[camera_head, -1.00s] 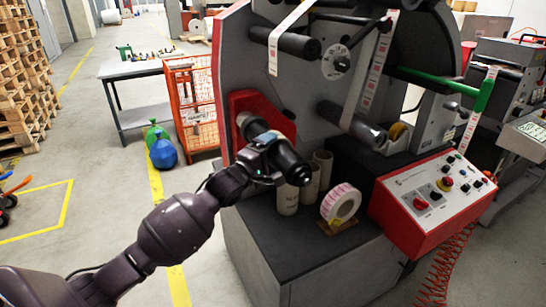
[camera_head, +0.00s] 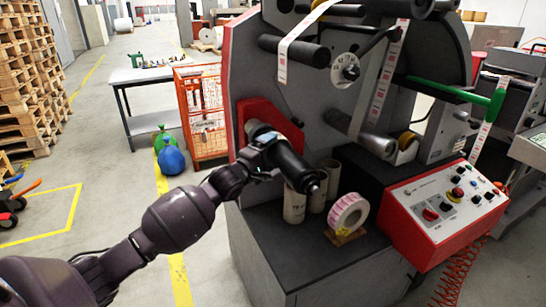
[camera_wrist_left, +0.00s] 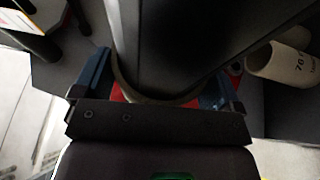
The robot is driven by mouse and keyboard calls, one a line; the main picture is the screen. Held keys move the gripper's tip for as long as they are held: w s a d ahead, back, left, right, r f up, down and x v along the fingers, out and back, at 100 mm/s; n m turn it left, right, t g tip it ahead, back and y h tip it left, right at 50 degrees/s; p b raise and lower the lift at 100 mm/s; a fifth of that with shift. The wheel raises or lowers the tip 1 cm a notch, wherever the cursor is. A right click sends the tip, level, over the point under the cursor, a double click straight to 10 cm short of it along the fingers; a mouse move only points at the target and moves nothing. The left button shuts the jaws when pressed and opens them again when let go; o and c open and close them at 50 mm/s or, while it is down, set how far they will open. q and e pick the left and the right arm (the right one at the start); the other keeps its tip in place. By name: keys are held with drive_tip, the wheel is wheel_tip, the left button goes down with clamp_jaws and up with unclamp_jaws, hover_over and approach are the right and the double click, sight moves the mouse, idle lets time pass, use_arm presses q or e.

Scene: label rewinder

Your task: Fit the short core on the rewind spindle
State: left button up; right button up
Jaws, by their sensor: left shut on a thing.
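The rewind spindle (camera_head: 292,165) is a thick black cylinder sticking out of the red plate on the machine's front. It also fills the middle of the left wrist view (camera_wrist_left: 195,45). My left gripper (camera_head: 268,150) is at the spindle's inner part, close to the red plate. In the left wrist view its two blue fingers (camera_wrist_left: 155,88) stand on either side of the spindle. A thin tan rim of the short core (camera_wrist_left: 128,92) shows around the dark cylinder between the fingers. The rest of the core is hidden. My right gripper is not in view.
Several cardboard cores (camera_head: 295,206) stand on the machine's grey ledge below the spindle. A red control box (camera_head: 440,208) is to the right. An orange wire cage (camera_head: 200,110) stands left of the machine.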

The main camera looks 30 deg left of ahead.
use_arm(q)
drive_tip(key=shift+w+a, duration=0.4)
drive_tip(key=shift+a, duration=0.15)
drive_tip(key=shift+w+a+b, duration=0.45)
drive_tip(key=shift+w+a, duration=0.2)
drive_tip(key=shift+a, duration=0.2)
drive_tip(key=shift+w+a, duration=0.1)
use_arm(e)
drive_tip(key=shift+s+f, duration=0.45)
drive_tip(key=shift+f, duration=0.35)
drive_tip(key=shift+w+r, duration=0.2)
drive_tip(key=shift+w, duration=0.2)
use_arm(q)
drive_tip(key=o, duration=0.6)
